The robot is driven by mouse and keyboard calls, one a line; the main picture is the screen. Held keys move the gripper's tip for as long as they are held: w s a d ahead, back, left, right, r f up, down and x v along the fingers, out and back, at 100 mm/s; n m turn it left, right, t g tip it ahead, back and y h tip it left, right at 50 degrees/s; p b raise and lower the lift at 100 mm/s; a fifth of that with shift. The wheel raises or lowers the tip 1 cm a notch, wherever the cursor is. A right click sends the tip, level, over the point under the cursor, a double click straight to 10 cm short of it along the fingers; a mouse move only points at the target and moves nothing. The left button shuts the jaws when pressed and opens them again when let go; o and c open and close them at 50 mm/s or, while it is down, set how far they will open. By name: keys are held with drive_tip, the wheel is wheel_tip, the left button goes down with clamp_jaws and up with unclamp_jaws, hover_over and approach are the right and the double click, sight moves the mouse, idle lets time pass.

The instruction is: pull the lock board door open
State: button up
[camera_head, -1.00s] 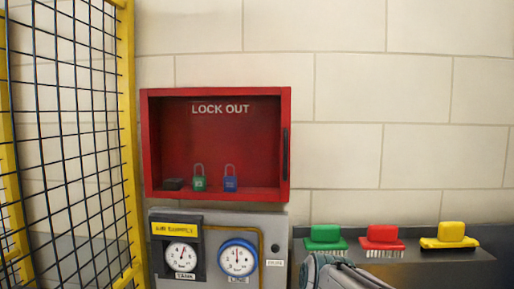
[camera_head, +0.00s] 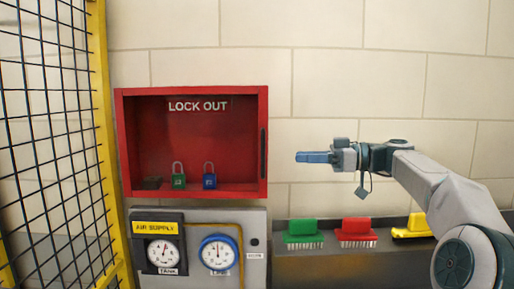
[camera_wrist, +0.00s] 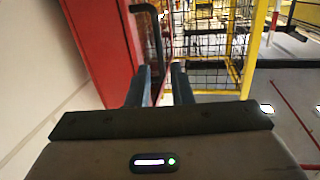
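The lock board is a red box (camera_head: 191,91) marked LOCK OUT on the wall in the head view; its red side (camera_wrist: 103,45) fills the upper left of the wrist view. A black upright handle (camera_head: 263,153) is at its right front edge; in the wrist view the handle (camera_wrist: 157,35) is ahead, beyond the fingertips. The front looks see-through; a door panel cannot be made out clearly. My gripper (camera_head: 300,157) is to the right of the handle, at about its height and apart from it. In the wrist view my gripper (camera_wrist: 161,72) is open, with an empty gap between its fingers.
A green padlock (camera_head: 178,181), a blue padlock (camera_head: 209,182) and a dark block (camera_head: 152,183) are in the box. A gauge panel (camera_head: 198,215) is below. Green, red and yellow brushes are at the lower right. A yellow-framed mesh fence (camera_head: 104,130) stands left.

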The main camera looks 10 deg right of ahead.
sight(256, 150)
drive_tip(key=shift+n, duration=0.3)
drive_tip(key=p+x, duration=0.1)
drive_tip(key=x, duration=0.3)
drive_tip(key=r+p+x, duration=0.1)
drive_tip(key=p+x, duration=0.1)
drive_tip(key=x, duration=0.2)
drive_tip(key=p+x, duration=0.1)
drive_tip(key=x, duration=0.3)
drive_tip(key=shift+w+a+r, duration=0.2)
drive_tip(key=shift+a+r, duration=0.05)
drive_tip(key=shift+a, duration=0.05)
clamp_jaws()
